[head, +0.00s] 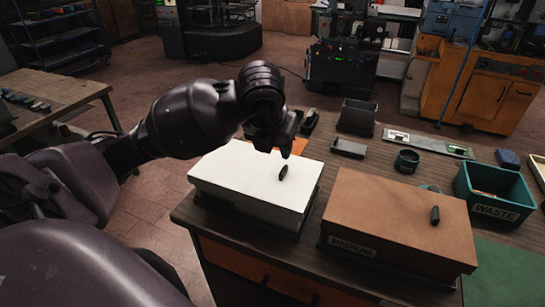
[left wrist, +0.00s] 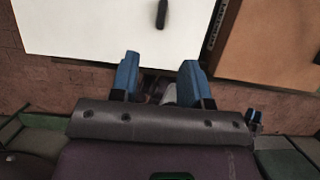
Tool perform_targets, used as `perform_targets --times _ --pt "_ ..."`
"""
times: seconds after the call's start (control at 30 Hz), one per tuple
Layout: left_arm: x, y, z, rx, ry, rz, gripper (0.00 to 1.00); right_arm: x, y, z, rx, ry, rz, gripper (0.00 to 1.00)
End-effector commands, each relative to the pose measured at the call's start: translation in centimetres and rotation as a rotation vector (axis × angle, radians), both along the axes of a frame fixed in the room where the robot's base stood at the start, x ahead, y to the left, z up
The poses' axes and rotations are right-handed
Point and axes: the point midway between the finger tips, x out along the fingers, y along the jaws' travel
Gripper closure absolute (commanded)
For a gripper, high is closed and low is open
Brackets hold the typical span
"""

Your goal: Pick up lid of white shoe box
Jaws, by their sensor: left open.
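The white shoe box (head: 240,205) stands shut on the near left part of the workbench. Its white lid (head: 250,178) has a small dark handle (head: 284,172) standing on it. My left gripper (head: 272,150) is over the far edge of the lid, left of the handle in the head view. In the left wrist view, the open gripper (left wrist: 161,78) shows two blue fingers apart with nothing between them. The lid (left wrist: 100,28) and the handle (left wrist: 161,14) lie beyond the fingertips there. My right gripper is not in view.
A brown box (head: 400,215) marked MEDIUM, with a dark handle, stands close on the right. A green WASTE bin (head: 495,195) is farther right. Dark trays, a small round cup (head: 406,160) and a metal strip lie behind the boxes.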

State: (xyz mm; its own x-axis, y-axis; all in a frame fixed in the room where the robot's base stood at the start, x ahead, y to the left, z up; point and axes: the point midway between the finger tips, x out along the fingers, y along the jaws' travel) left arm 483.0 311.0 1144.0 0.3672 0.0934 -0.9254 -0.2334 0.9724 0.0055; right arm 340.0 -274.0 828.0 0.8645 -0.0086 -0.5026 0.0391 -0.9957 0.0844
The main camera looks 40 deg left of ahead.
Motion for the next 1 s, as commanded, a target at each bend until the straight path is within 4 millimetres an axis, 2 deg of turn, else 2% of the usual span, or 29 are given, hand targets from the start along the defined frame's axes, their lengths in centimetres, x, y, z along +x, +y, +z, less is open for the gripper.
perform_targets --times 0.17,0.5,0.73,1.0 --pt "0.3 0.2 -0.6 0.004 -0.001 0.005 0.57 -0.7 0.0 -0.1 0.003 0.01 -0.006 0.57" --pt "1.9 0.6 -4.6 0.003 0.0 0.004 0.57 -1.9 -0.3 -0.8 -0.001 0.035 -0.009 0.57" --pt "2.3 0.6 -6.0 0.002 0.0 0.004 0.57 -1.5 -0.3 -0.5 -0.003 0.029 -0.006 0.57" --pt "3.5 0.9 -9.3 0.002 -0.001 0.003 0.57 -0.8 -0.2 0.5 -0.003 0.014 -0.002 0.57"
